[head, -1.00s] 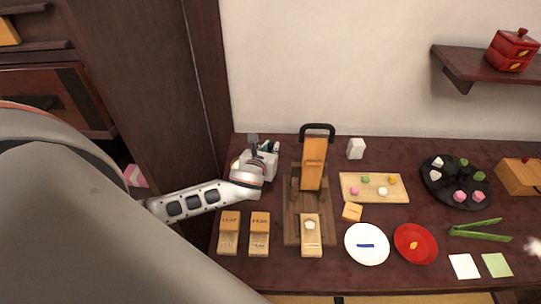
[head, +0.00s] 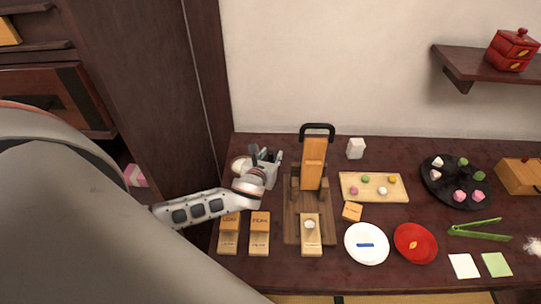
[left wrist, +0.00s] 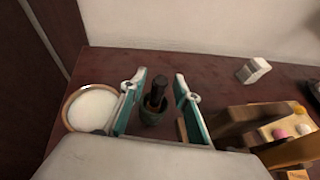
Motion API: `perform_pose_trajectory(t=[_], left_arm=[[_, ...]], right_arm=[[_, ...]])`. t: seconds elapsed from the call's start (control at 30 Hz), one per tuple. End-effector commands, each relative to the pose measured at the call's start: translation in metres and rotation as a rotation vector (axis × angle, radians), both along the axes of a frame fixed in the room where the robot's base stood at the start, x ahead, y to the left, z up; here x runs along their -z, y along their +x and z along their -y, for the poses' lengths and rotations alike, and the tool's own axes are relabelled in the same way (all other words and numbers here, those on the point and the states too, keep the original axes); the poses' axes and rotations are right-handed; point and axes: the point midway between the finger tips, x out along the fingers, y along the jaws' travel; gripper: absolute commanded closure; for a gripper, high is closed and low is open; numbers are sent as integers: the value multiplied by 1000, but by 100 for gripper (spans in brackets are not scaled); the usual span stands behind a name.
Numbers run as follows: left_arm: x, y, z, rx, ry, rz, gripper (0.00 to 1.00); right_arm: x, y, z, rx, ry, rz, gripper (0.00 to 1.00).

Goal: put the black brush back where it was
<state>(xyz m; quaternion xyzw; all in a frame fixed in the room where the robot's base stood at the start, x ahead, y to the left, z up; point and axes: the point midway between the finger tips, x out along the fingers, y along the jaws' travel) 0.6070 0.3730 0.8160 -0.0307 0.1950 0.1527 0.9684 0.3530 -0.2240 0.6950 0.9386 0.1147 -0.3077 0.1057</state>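The black brush (left wrist: 157,92) stands upright in a small dark green pot (left wrist: 150,116) in the left wrist view. In the head view the brush (head: 253,152) shows as a dark upright shape beside my left gripper (head: 268,167). My left gripper (left wrist: 160,98) is open in the left wrist view, its teal-lined fingers apart on either side of the brush, with gaps between them and it. The pot is mostly hidden by my gripper in the head view. My right gripper is in neither view.
A round bowl of white stuff (left wrist: 92,107) stands close left of the pot. The wooden press-like stand (head: 314,165) is just right of my gripper. Labelled wooden blocks (head: 260,222) lie in front. A white block (head: 355,148) stands at the back.

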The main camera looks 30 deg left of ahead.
Motion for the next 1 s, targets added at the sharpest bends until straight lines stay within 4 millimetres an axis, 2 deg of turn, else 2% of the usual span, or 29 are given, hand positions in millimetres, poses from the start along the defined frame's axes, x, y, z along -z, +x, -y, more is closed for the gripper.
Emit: perform_pose_trajectory(t=[0.27,0.37,0.7,0.9,1.0], left_arm=[[-4,-4,1,0,1,0,69],[-9,-16,5,1,0,0,69],[-35,-76,25,1,-2,-1,69],[-46,-99,32,0,0,-1,69],[-49,-103,34,1,-1,0,69]], right_arm=[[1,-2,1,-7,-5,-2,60],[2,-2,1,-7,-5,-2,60],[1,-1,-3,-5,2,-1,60],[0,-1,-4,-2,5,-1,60],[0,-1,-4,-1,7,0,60]])
